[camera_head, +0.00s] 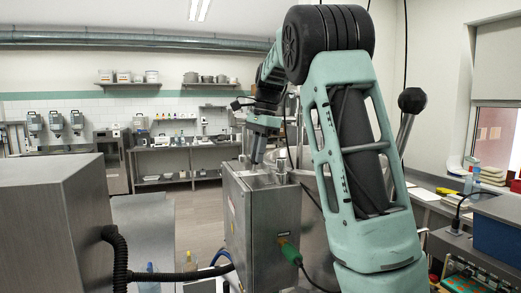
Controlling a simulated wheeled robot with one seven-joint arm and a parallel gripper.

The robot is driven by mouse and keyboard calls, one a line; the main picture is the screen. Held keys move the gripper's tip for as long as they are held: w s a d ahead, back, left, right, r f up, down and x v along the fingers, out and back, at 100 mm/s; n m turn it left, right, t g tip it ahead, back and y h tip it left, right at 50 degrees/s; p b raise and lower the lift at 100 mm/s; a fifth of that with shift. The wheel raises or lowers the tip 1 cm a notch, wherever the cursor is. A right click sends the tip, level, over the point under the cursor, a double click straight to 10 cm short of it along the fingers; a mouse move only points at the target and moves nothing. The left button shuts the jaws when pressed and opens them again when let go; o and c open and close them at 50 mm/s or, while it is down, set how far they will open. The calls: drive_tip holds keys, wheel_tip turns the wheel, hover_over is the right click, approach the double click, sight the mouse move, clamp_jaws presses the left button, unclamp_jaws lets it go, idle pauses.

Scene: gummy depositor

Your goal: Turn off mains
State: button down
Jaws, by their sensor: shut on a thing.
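A steel cabinet (268,222) stands at the middle of the view, with a green plug (288,250) and black cable on its near face. My gripper (256,161) points down at the cabinet's top edge, on its far left side. It is shut on a small part there, too small and too far off to make out. A mains switch cannot be picked out clearly. Small upright metal fittings stand on the cabinet top, just right of my gripper. My own arm hides much of what lies to the right.
A large steel box (50,225) fills the left foreground, with a black corrugated hose (118,255) running toward the cabinet. A black-knobbed lever (411,101) rises behind my arm. A blue box (498,234) is at the right. Free floor (200,215) shows left of the cabinet.

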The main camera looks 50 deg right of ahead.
sight(244, 174)
drive_tip(key=a+g+h, duration=0.1)
drive_tip(key=w+h, duration=0.1)
drive_tip(key=h, duration=0.1)
drive_tip(key=shift+a+r+g+p, duration=0.1)
drive_tip(key=shift+a+g+p, duration=0.25)
drive_tip(key=shift+g, duration=0.05)
drive_tip(key=shift+w+a+f+g+h+b, duration=0.15)
drive_tip(key=shift+a+g+h, duration=0.15)
drive_tip(key=shift+h, duration=0.25)
drive_tip(key=shift+w+a+g+h+b, duration=0.2)
drive_tip(key=shift+g+h, duration=0.15)
drive_tip(key=shift+h, duration=0.25)
drive_tip(key=shift+w+a+f+g+h+b, duration=0.1)
drive_tip(key=shift+w+a+g+h+b, duration=0.1)
drive_tip(key=shift+g+h, duration=0.25)
drive_tip(key=c, duration=1.3)
unclamp_jaws()
drive_tip(key=shift+c, duration=0.2)
drive_tip(key=shift+a, duration=0.1)
drive_tip(key=p+v, duration=0.1)
drive_tip(key=v, duration=1.6)
drive_tip(key=shift+a, duration=0.35)
